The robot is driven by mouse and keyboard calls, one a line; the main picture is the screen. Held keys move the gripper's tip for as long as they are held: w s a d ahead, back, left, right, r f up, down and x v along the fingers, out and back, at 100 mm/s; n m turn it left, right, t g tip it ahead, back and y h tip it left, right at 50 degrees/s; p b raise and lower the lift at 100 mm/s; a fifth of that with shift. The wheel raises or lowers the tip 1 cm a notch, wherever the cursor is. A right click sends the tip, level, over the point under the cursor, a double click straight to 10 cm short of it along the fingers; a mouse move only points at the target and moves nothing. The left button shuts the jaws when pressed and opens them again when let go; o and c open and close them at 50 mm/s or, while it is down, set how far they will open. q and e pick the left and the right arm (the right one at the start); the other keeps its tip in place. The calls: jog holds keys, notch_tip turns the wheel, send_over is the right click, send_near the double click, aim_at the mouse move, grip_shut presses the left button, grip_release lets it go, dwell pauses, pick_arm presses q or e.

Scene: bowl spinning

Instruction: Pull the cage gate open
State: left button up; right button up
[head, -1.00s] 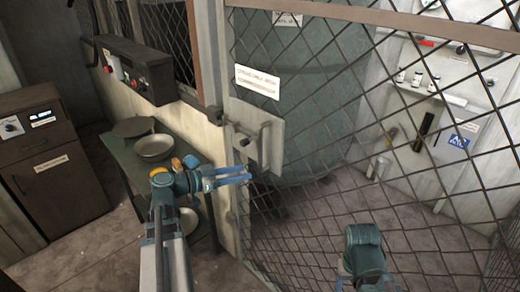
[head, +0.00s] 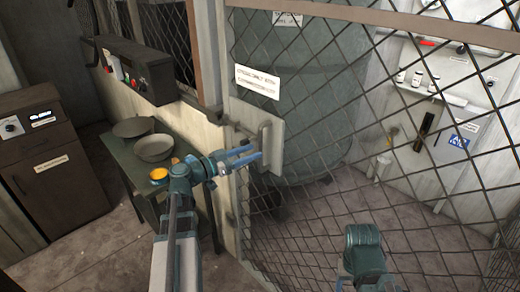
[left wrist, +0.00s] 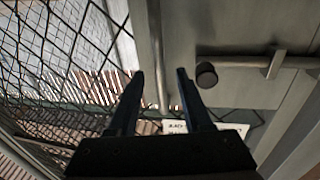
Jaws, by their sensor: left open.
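The cage gate (head: 350,150) is dark diamond mesh with a brown top rail and looks closed. A pale plate (head: 275,150) on its left edge bears an upright bar handle (head: 265,135). My left gripper (head: 256,153) is open at the lower part of this handle. In the left wrist view, the handle bar (left wrist: 158,50) runs between the open fingers (left wrist: 160,76) with space on both sides. I cannot tell whether either finger touches it. A latch bolt with a round dark end (left wrist: 206,75) lies right of the fingers. My right arm shows low in the head view; its gripper is hidden.
A control box (head: 140,70) juts from the wall above. A brown cabinet (head: 50,165) stands far left. A shelf with bottles (head: 433,83) is behind the mesh.

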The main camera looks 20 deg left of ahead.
aim_at(260, 168)
pick_arm(q)
jog(key=shift+x, duration=2.1)
grip_shut()
